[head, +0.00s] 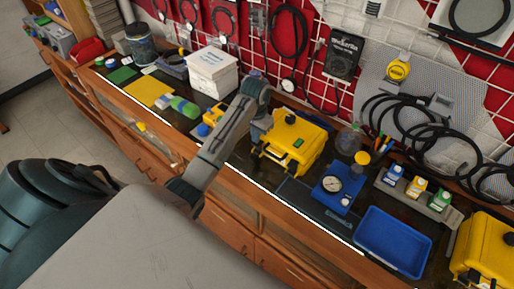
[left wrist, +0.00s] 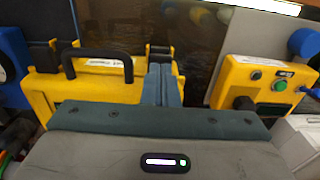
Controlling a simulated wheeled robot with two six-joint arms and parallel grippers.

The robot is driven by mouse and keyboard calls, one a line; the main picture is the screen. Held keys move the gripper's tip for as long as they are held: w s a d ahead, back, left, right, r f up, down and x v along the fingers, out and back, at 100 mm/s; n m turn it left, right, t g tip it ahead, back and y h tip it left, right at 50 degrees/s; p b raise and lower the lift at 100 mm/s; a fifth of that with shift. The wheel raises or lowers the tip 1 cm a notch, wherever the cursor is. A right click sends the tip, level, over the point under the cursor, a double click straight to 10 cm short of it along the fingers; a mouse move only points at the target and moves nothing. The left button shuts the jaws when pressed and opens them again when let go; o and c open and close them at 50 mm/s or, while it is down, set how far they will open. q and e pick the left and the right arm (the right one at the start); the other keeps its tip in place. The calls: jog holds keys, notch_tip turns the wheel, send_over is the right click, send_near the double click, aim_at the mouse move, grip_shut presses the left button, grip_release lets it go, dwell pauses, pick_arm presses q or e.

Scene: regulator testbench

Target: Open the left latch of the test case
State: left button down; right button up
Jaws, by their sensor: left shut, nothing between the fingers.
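The yellow test case (head: 290,152) stands on the dark bench top, with a black handle on its lid. In the left wrist view the case (left wrist: 100,88) shows its black handle (left wrist: 97,52) between two black latches. My left gripper (head: 261,128) is at the left end of the case in the head view. In the left wrist view its fingers (left wrist: 161,85) are shut and empty, right by the left latch (left wrist: 160,54), which appears on the right there. Whether they touch it, and whether the latch is open, I cannot tell. My right gripper is out of view.
A yellow control box (left wrist: 262,82) with a green button stands beside the case. A blue gauge unit (head: 335,188) and a blue tray (head: 393,241) are to the right in the head view. White boxes (head: 212,72) stand behind to the left.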

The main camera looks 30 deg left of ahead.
pick_arm(q)
jog(key=shift+s+f, duration=0.1)
jog(key=shift+f, duration=0.7)
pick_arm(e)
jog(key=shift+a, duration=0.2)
